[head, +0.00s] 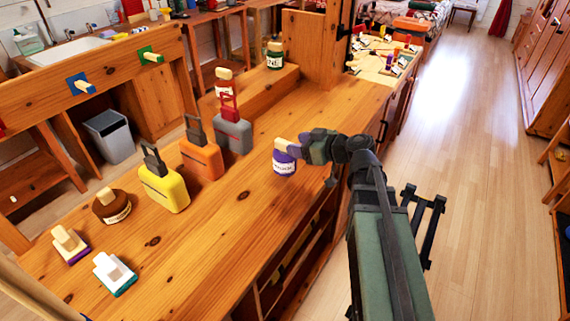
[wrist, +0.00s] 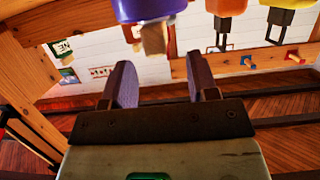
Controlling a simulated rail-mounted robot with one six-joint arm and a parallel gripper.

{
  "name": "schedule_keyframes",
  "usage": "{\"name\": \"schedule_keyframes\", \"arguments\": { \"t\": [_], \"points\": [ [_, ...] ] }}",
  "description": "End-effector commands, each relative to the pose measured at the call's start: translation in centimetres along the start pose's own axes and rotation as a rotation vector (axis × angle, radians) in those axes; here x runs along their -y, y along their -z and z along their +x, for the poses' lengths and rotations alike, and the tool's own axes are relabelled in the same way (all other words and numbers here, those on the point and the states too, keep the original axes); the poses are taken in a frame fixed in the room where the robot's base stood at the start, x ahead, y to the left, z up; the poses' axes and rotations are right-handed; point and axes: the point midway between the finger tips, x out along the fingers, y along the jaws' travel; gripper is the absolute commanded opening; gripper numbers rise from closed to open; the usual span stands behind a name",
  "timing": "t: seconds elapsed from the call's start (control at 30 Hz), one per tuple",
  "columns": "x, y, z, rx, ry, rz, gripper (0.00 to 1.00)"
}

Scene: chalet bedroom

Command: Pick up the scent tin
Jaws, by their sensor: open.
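Several labelled tins with wooden knobs stand on the wooden counter, and I cannot read which is the scent tin. A purple tin (head: 284,163) stands near the counter's front edge, right at my gripper (head: 296,146). A low brown tin (head: 111,207) stands at the near left. A green tin (head: 274,55) and an orange-brown tin (head: 223,80) stand on a raised step at the back. In the wrist view my gripper (wrist: 161,85) is open with nothing between its fingers. The purple tin (wrist: 150,9) shows upside down beyond the fingertips, its knob (wrist: 154,38) near them.
Yellow (head: 164,188), orange (head: 200,157) and grey (head: 233,134) suitcase-shaped objects stand in a row left of the purple tin. Two small brush-like blocks (head: 114,272) lie at the near left. An upright wooden panel (head: 312,45) rises at the back. The counter (head: 215,215) in front is bare.

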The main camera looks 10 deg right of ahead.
Motion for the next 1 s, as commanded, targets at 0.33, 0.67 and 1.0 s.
{"name": "schedule_keyframes", "arguments": {
  "t": [0.33,0.67,1.0],
  "points": [
    [-0.4,-0.5,3.7,0.001,0.002,-0.001,0.54],
    [-0.2,-0.1,5.4,0.001,-0.001,0.002,0.52],
    [-0.2,-0.2,5.3,0.001,-0.001,0.001,0.00]
  ]
}}
